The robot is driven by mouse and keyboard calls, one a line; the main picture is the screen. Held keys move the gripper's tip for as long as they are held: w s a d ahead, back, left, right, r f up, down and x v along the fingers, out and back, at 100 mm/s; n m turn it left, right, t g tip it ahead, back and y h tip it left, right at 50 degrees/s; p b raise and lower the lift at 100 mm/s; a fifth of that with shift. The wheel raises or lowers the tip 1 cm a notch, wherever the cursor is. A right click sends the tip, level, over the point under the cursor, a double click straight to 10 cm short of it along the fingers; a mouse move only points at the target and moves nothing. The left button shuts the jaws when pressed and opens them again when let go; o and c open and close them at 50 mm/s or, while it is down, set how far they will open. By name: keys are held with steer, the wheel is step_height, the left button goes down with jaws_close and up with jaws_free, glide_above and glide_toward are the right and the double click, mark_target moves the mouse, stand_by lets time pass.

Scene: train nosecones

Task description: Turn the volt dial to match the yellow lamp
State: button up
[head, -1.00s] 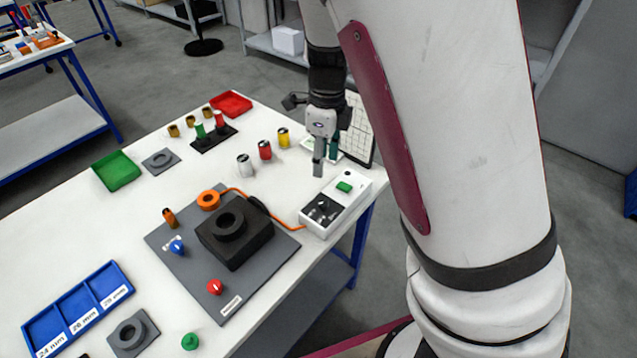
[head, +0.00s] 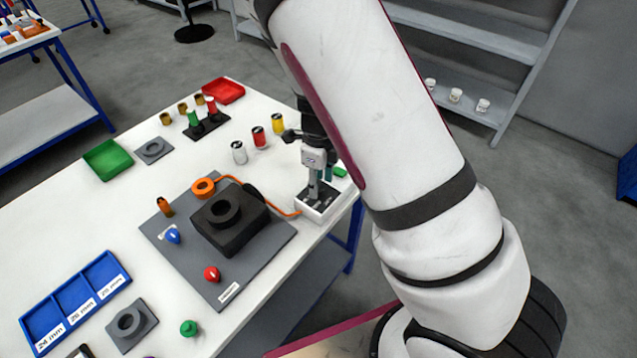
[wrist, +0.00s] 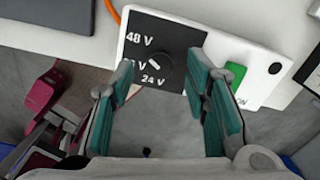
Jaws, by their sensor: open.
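The white power box (head: 312,211) stands at the table's right edge, and the wrist view shows its top (wrist: 185,22). Its black panel (wrist: 180,35) carries the volt dial (wrist: 155,73), a dark round knob with a short white mark, and the labels 48 V, a partly hidden one and 24 V. The mark slants toward the upper left; its exact setting is unclear. My gripper (head: 318,193) is open over the box, and its teal-padded fingers (wrist: 163,70) lie either side of the dial. Contact cannot be told. I cannot make out a lit yellow lamp.
A green button (wrist: 236,76) is right of the dial. An orange cable (head: 285,212) runs to the box from the grey board (head: 265,262) with its black block (head: 240,235).

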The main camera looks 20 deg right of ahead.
steer(key=shift+f, duration=0.65)
jaws_close()
